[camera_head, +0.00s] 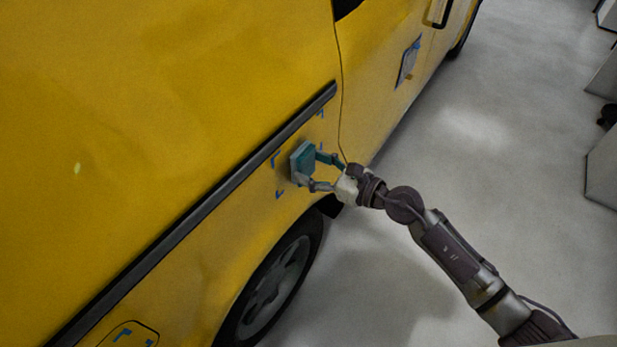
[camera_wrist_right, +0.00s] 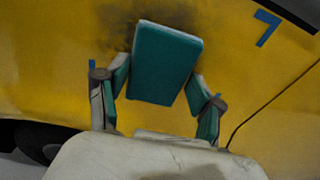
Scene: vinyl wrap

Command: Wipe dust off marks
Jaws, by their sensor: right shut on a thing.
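My right gripper (camera_head: 323,172) is shut on a teal wiping pad (camera_head: 303,163) with a pale edge, held at the side of the yellow van (camera_head: 230,90). In the right wrist view, the pad (camera_wrist_right: 166,62) sits between the two fingers of my right gripper (camera_wrist_right: 158,90). Dark dust (camera_wrist_right: 120,38) shows on the yellow panel beside and behind the pad. Blue corner marks surround this area; one blue mark (camera_wrist_right: 267,28) is at the upper right in the wrist view. The pad hides part of the panel, and I cannot tell whether it touches it. My left gripper is not in view.
A black trim strip (camera_head: 200,211) runs along the van just above the pad. A wheel (camera_head: 272,290) is below. Farther along the door is a blue-marked grey patch (camera_head: 408,62). Grey floor (camera_head: 500,150) is open to the right, with pale boxes (camera_head: 603,160) at the edge.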

